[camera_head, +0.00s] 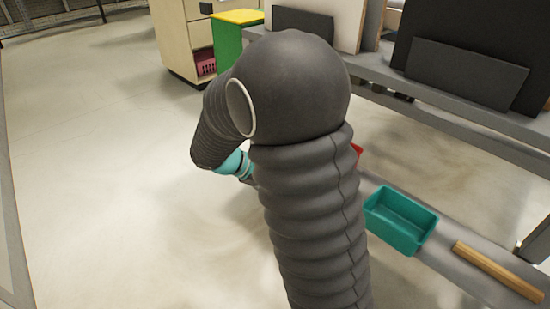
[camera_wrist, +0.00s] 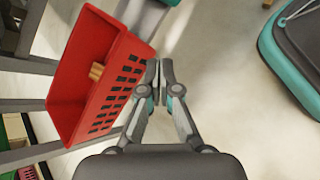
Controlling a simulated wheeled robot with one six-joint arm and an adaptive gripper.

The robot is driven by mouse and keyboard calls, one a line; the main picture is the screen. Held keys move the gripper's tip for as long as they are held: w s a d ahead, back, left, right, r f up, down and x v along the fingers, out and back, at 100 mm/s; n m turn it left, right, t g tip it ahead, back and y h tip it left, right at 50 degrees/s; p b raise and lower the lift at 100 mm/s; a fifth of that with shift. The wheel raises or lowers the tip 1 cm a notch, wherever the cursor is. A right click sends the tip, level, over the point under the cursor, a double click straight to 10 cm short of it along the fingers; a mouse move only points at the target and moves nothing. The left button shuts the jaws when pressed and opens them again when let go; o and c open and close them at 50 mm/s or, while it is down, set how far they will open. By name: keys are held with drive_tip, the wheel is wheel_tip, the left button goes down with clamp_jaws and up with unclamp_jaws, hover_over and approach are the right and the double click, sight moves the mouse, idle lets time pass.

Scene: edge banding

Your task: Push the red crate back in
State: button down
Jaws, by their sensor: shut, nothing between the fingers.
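The red crate (camera_wrist: 62,92) is on the left of the wrist view, with slotted holes in its side wall and a small wooden piece (camera_wrist: 96,71) inside it. In the head view only a small red bit (camera_head: 357,150) shows behind my arm. My gripper (camera_wrist: 166,78) is shut and empty, with its fingertips close beside the slotted wall of the crate. I cannot tell whether they touch it. In the head view my arm hides the gripper.
A teal bin (camera_head: 399,220) and a wooden strip (camera_head: 497,270) lie on a low grey shelf at the right. Dark panels (camera_head: 467,73) stand on the rack above. A wooden cabinet (camera_head: 184,40) and a green unit (camera_head: 229,42) are at the back. The left floor is clear.

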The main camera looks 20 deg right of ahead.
drive_tip(key=w+a+f+n+t+h+p, duration=0.2)
drive_tip(key=w+f+n+t+h, duration=0.15)
drive_tip(key=w+f+n, duration=0.35)
drive_tip(key=w+a+f+n+t+h+p, duration=0.2)
drive_tip(key=w+f+n+t+h+p, duration=0.15)
drive_tip(key=w+f+n, duration=0.35)
drive_tip(key=w+d+f+m, duration=0.1)
drive_tip(key=w+d, duration=0.5)
drive_tip(key=d, duration=0.6)
drive_tip(key=shift+d+t, duration=0.3)
drive_tip(key=shift+d, duration=0.1)
